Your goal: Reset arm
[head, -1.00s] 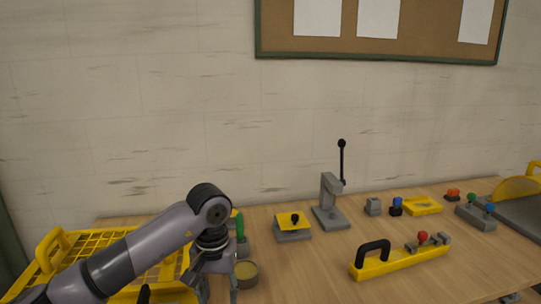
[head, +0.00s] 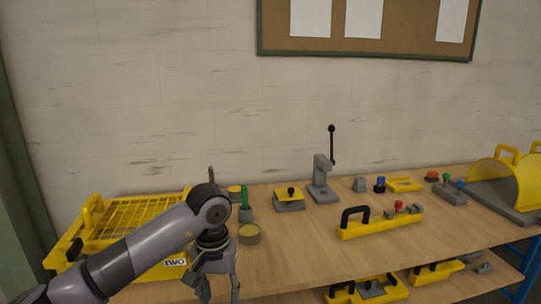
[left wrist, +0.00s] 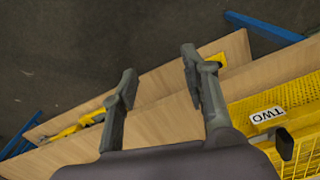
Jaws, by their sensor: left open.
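My left arm comes in from the lower left in the head view. Its left gripper (head: 220,288) points down at the bottom of the picture, in front of the bench edge. In the left wrist view the left gripper (left wrist: 158,68) has its two fingers spread wide with nothing between them. Below it in that view are the wooden bench (left wrist: 160,92) and dark floor. The gripper looks apart from everything. My right gripper is not in view.
A yellow basket (head: 92,212) marked TWO stands left, partly behind my arm. On the bench are a round tin (head: 249,236), a lever press (head: 322,180), a yellow handled fixture (head: 380,226) and a yellow guard (head: 505,180). A lower shelf (head: 450,285) holds more yellow parts.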

